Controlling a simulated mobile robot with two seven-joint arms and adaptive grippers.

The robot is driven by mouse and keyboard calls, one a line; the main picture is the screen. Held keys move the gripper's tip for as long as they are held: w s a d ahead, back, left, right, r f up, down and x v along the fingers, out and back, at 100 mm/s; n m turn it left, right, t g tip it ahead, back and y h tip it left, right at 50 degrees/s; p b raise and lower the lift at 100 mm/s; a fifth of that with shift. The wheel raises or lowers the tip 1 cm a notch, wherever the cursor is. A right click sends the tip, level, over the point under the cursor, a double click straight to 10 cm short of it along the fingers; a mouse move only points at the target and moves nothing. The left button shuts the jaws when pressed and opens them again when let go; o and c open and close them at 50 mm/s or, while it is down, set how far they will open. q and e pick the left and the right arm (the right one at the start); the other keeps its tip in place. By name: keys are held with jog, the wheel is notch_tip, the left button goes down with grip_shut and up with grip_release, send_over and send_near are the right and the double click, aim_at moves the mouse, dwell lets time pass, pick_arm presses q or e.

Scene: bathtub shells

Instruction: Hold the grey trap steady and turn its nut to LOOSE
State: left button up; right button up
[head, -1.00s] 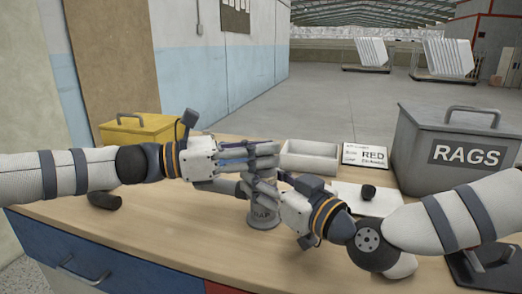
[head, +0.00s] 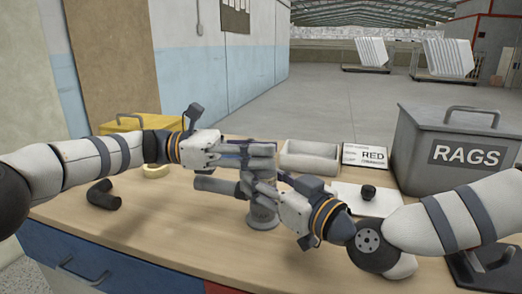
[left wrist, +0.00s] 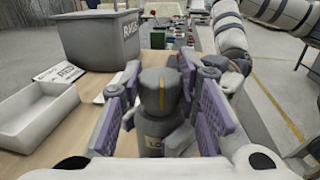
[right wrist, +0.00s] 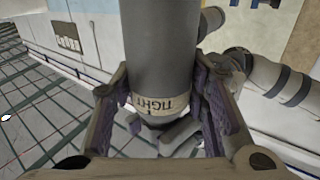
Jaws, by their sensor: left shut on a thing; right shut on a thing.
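The grey trap (head: 262,217) stands upright on the bench, its side pipe (head: 215,185) pointing left. My left gripper (head: 272,152) is shut around its upper part. The left wrist view shows a grey hexagonal top with a yellow stripe (left wrist: 161,92) between my purple pads, and a label beginning "LO" (left wrist: 154,143) below it. My right gripper (head: 254,187) is shut around the trap lower down. The right wrist view shows the grey cylinder (right wrist: 158,45) between its fingers, with a "TIGHT" band (right wrist: 160,103). The fingers hide much of the nut in the head view.
A black bent pipe (head: 103,195) and a cream ring (head: 156,171) lie at left, near a yellow box (head: 135,122). The front-left bench is clear.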

pick_arm(q)
jog(key=shift+s+d+f, duration=0.2)
pick_arm(e)
jog(key=shift+f, duration=0.35)
pick_arm(q)
jog(key=o, duration=1.2)
jog(key=shift+w+a, duration=0.1)
jog(key=shift+a, duration=0.15)
jog(key=a, duration=0.4)
jog(key=w+a, duration=0.1)
jog(key=a, duration=0.2)
jog(key=shift+a, duration=0.1)
pick_arm(e)
jog(key=o, duration=1.4)
jog(key=shift+c, duration=0.2)
pick_arm(q)
jog(key=shift+w, duration=0.1)
pick_arm(e)
jog(key=shift+w+r, duration=0.1)
